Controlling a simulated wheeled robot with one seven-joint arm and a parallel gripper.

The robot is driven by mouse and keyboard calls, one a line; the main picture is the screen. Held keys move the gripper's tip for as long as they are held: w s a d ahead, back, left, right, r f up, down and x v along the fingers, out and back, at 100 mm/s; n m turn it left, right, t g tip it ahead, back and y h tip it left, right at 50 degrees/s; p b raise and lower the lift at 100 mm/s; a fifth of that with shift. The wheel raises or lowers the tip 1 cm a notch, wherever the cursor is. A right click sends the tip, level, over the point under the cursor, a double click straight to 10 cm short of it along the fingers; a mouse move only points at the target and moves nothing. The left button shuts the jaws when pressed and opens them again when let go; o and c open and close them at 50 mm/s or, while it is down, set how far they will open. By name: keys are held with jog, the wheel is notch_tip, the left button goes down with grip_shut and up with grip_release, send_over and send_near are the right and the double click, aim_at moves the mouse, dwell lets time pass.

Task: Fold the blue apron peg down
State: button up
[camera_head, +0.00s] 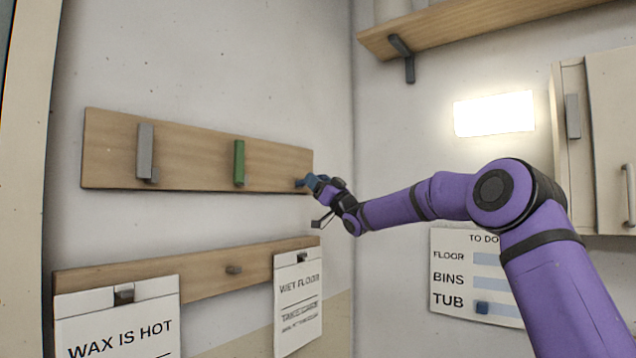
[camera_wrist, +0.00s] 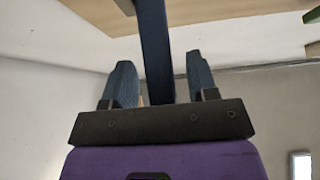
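The blue apron peg (camera_wrist: 155,45) shows in the wrist view as a dark blue bar running from the top edge down between my two fingers. Its near end is hidden behind the gripper body. My gripper (camera_wrist: 161,85) has its fingers apart, one on each side of the peg, with a gap visible on both sides. In the head view, my gripper (camera_head: 309,182) is at the right end of the upper wooden board (camera_head: 200,160). The peg is small there and hard to tell from the blue fingers.
A grey peg (camera_head: 145,150) and a green peg (camera_head: 239,163) stand upright against the same board. A lower rail (camera_head: 205,280) carries hanging signs. The corner wall is close to the right of my gripper. A shelf (camera_head: 480,25) is above right.

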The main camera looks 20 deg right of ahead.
jog(key=v, duration=1)
jog(key=shift+s+d+f, duration=0.15)
jog(key=shift+s+f, duration=0.1)
jog(key=shift+s, duration=0.05)
jog(key=s+a+f+m+g+h, duration=0.3)
jog(key=s+a+m+h, duration=0.15)
jog(key=s+h, duration=0.6)
jog(key=s+d+f+m+g+h, duration=0.1)
jog(key=s+f+g, duration=0.3)
jog(key=s, duration=0.9)
jog(key=s+d+f+g+h, duration=0.1)
jog(key=s+f+g, duration=0.3)
jog(key=s, duration=1)
jog(key=s+d+f+m+g+h, duration=0.1)
jog(key=s+f+g, duration=0.3)
jog(key=s+f, duration=0.4)
jog(key=s+h, duration=0.1)
jog(key=s, duration=0.5)
jog(key=shift+d+f+m, duration=0.35)
jog(key=shift+d, duration=0.05)
